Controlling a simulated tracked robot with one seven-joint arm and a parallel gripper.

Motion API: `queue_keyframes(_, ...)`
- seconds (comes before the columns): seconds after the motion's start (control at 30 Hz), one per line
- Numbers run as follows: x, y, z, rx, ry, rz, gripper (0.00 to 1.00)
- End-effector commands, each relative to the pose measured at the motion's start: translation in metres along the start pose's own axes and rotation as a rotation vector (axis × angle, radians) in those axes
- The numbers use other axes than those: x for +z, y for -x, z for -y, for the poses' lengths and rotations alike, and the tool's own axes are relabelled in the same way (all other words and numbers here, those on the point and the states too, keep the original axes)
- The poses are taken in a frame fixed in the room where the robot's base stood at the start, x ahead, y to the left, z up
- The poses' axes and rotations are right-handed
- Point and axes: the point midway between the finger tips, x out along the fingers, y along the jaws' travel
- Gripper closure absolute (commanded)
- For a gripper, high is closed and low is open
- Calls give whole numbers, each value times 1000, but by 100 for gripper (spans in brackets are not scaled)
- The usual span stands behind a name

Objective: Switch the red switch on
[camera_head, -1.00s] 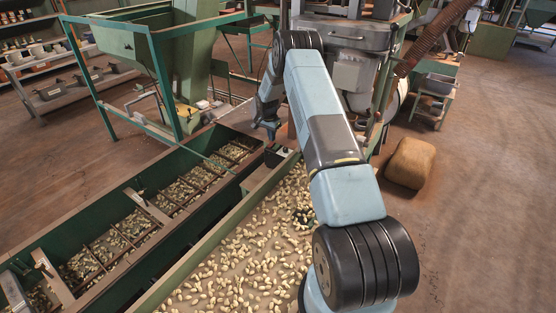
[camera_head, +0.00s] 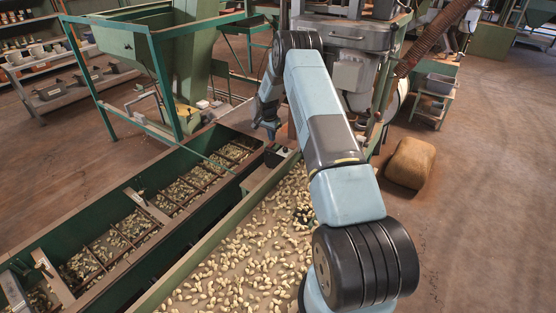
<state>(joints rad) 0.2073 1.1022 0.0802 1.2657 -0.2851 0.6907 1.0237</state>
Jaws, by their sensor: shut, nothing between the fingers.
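My arm reaches away from me over the nut hoppers, and my gripper (camera_head: 268,128) points down at its far end. It is small and dark in this view, shut, with nothing held. Just below it, a small dark box (camera_head: 274,156) sits at the far end of the hoppers, with a small pale spot on its top. It looks like a switch box, but no red switch can be made out on it. The gripper's tips appear just above the box; I cannot tell whether they touch it.
A long green hopper (camera_head: 212,213) holds nuts between bars on the left. A wider bed of nuts (camera_head: 255,255) lies beside it. A green frame (camera_head: 160,85) stands behind at the left, a machine (camera_head: 355,75) behind the arm. A brown sack (camera_head: 410,163) lies on open floor at right.

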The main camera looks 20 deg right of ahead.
Motion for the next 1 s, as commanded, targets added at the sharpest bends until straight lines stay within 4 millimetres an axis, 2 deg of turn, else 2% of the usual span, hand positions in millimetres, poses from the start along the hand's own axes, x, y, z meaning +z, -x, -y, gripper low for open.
queue_keyframes(1.0,2,-12,0,0,0,0,100)
